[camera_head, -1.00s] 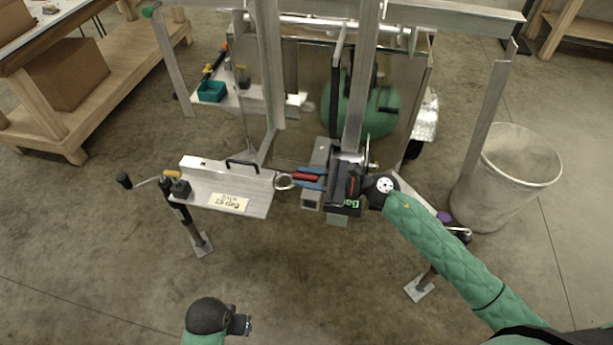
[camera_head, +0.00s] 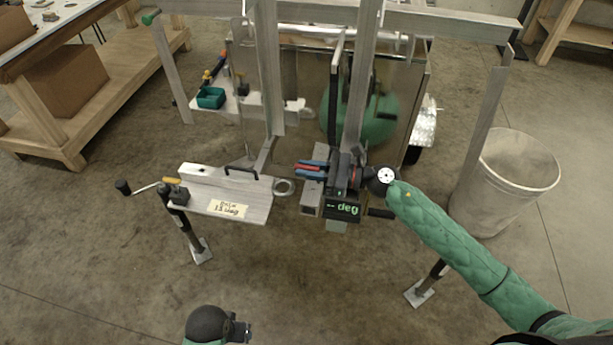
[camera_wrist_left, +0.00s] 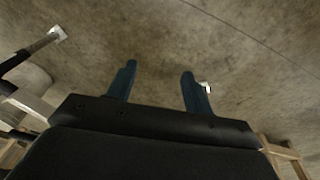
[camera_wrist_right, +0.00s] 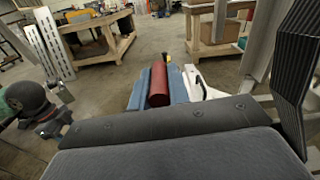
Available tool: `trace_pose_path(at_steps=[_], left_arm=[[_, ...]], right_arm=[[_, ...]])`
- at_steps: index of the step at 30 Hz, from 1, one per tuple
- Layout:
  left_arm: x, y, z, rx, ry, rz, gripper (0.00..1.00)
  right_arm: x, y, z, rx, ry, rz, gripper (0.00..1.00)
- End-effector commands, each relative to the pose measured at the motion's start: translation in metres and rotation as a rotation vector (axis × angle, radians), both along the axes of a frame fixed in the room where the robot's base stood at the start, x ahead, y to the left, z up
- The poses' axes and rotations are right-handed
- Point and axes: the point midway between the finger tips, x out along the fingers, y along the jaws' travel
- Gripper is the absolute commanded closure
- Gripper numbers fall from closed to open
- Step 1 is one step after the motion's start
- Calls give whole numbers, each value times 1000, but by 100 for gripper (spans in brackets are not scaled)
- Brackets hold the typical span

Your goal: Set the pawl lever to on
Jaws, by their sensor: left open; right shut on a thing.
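My right gripper (camera_head: 308,167) points left above the trailer's front coupling. In the right wrist view its blue fingers (camera_wrist_right: 158,92) are shut on a red cylindrical grip (camera_wrist_right: 158,80). The red grip (camera_head: 306,168) shows as a thin strip between the fingers in the head view. I cannot tell from the frames whether it is the pawl lever, and its lower end is hidden by the gripper. My left gripper (camera_head: 240,330) is low in the head view, away from the trailer. Its fingers (camera_wrist_left: 158,85) are apart and empty, over bare floor.
Upright posts (camera_head: 361,80) stand close behind. A bin (camera_head: 510,185) is right; the front floor is clear.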

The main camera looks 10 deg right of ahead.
Motion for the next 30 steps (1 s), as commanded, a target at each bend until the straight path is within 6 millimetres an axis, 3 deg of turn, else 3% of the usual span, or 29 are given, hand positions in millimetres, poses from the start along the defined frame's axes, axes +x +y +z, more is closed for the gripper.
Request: trace_pose_path(at_steps=[5,8,16,30], left_arm=[[-4,2,-3,5,17,-3,48],[-7,2,28,-2,-1,-1,48],[-16,4,59,-7,-3,0,48],[-18,4,65,-8,-1,0,48]], right_arm=[[11,-4,2,33,104,1,100],[15,-5,3,39,119,0,100],[22,-7,5,38,117,0,100],[24,-8,6,37,116,-1,100]])
